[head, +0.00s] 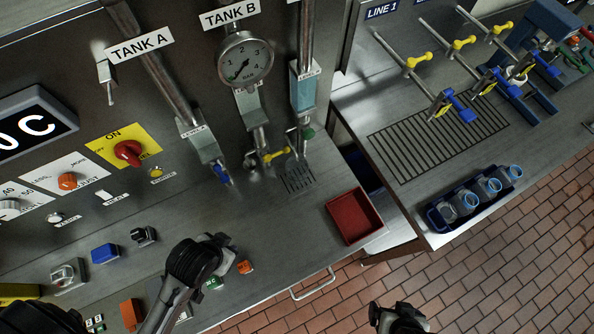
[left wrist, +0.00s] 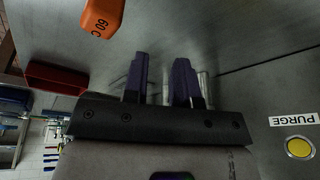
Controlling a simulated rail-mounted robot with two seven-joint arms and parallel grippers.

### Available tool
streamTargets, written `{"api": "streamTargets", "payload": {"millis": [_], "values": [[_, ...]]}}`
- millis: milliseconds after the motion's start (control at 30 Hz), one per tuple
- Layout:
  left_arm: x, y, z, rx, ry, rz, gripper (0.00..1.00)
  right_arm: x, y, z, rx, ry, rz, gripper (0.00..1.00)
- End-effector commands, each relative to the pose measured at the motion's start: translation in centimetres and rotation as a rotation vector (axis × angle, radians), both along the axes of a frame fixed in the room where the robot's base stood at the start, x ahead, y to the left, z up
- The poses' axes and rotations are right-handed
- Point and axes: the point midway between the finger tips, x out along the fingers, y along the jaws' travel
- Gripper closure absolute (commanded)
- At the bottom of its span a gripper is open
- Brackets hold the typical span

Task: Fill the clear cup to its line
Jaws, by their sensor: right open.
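Several clear cups with blue rims (head: 482,190) stand in a blue rack on the right bench in the head view; I cannot make out a fill line. My left gripper (head: 212,247) is over the front of the left counter, away from the rack. In the left wrist view its two dark fingers (left wrist: 163,75) stand a little apart, with pale, shiny vertical shapes behind and between them; I cannot tell if it holds anything. My right gripper (head: 398,318) is open at the bottom edge of the head view, over the brick floor, with its tips poorly visible.
A red tray (head: 353,215) lies at the counter's right edge. Tank pipes with a gauge (head: 245,58) and a yellow-handled valve (head: 277,155) stand above a small drain grate (head: 299,180). An orange 60 C block (left wrist: 103,15) and yellow PURGE button (left wrist: 299,147) show in the left wrist view.

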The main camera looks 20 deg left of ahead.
Motion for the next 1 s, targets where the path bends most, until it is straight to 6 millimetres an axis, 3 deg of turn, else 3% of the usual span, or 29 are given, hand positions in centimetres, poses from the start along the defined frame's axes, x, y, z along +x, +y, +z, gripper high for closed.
{"api": "streamTargets", "payload": {"millis": [267,1000], "values": [[-0.02,-0.14,-0.01,-0.005,0.001,0.004,1.00,0.02,0.18,0.02,0.007,0.000,-0.004,0.06],[-0.04,-0.14,-0.02,-0.005,0.002,0.004,1.00,0.03,0.06,0.02,0.002,-0.001,-0.002,0.06]]}}
